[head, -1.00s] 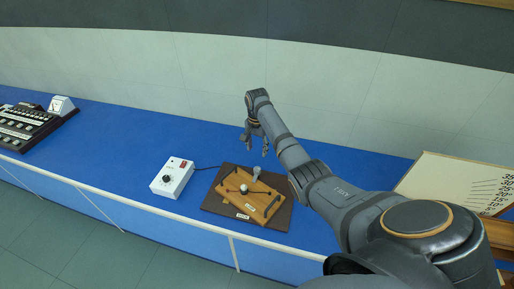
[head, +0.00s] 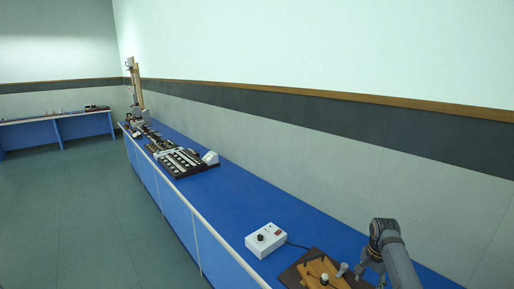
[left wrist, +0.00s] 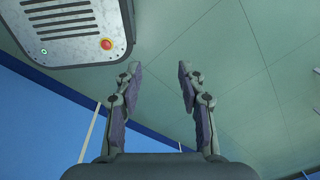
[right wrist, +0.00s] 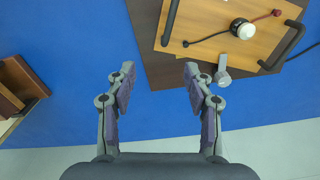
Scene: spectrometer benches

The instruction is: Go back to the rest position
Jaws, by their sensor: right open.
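My right gripper (head: 371,278) shows at the lower right of the head view, above the blue bench beside a wooden board on a dark mat. In the right wrist view the right gripper (right wrist: 159,70) is open, with nothing between its fingers. The wooden board (right wrist: 215,14) with a white knob (right wrist: 242,29) and dark handles lies beyond the fingertips. My left gripper (left wrist: 159,68) is open and empty in the left wrist view, over the green floor beside the blue bench front. The left gripper is outside the head view.
A white box (head: 265,240) with a dark knob stands on the blue bench (head: 225,195) left of the board (head: 318,272). Black switch panels (head: 182,162) stand farther along. A brown wooden object (right wrist: 22,82) is at the left in the right wrist view. Green floor (head: 80,220) is clear.

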